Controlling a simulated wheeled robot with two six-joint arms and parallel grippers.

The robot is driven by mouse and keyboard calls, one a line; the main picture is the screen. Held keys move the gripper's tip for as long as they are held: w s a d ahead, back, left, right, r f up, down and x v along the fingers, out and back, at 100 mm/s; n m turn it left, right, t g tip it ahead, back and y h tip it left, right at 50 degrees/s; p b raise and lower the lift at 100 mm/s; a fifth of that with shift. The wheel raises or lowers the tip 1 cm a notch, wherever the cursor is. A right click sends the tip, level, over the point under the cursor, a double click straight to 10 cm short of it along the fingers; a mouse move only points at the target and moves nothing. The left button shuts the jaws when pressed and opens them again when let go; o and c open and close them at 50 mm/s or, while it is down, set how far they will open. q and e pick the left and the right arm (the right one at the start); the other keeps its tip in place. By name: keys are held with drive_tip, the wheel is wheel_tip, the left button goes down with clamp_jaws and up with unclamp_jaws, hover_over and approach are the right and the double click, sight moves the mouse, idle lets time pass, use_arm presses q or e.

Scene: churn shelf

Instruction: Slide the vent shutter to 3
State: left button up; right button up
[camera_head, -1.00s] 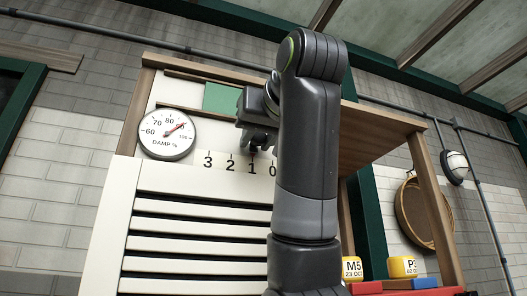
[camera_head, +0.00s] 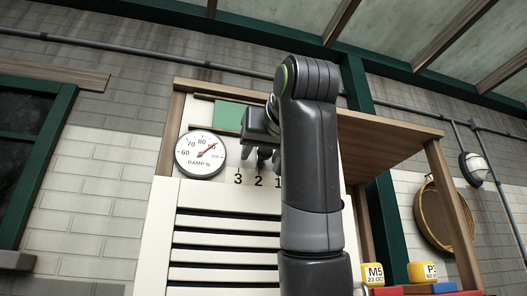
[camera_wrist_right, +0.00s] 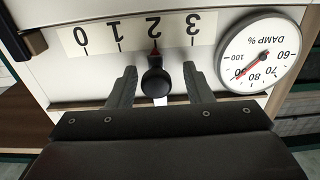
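The vent shutter's black knob (camera_wrist_right: 155,83) shows in the wrist view, with its red pointer at about the 2 mark. The number strip (camera_wrist_right: 140,32) reads 0 to 3 and appears upside down there; it also shows in the head view (camera_head: 247,180). My right gripper (camera_wrist_right: 160,75) is open, with one finger on each side of the knob and a small gap visible on both sides. In the head view my right gripper (camera_head: 262,158) is just above the 2, and my arm hides the strip's right end. A green panel (camera_head: 229,115) shows above the strip. My left gripper is not in view.
A round DAMP % gauge (camera_head: 200,155) is left of the strip, close to my right gripper in the wrist view (camera_wrist_right: 260,54). White louvre slats (camera_head: 225,255) lie below. Yellow blocks (camera_head: 373,274) stand on the shelf at the lower right.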

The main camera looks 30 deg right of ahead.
drive_tip(key=shift+s+a, duration=0.1)
drive_tip(key=shift+s+f+b, duration=0.15)
drive_tip(key=shift+s+b, duration=0.2)
use_arm(q)
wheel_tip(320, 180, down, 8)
drive_tip(key=b, duration=0.7)
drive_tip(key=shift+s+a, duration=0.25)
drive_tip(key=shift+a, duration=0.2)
use_arm(e)
drive_tip(key=v, duration=1.6)
drive_tip(key=shift+s, duration=0.3)
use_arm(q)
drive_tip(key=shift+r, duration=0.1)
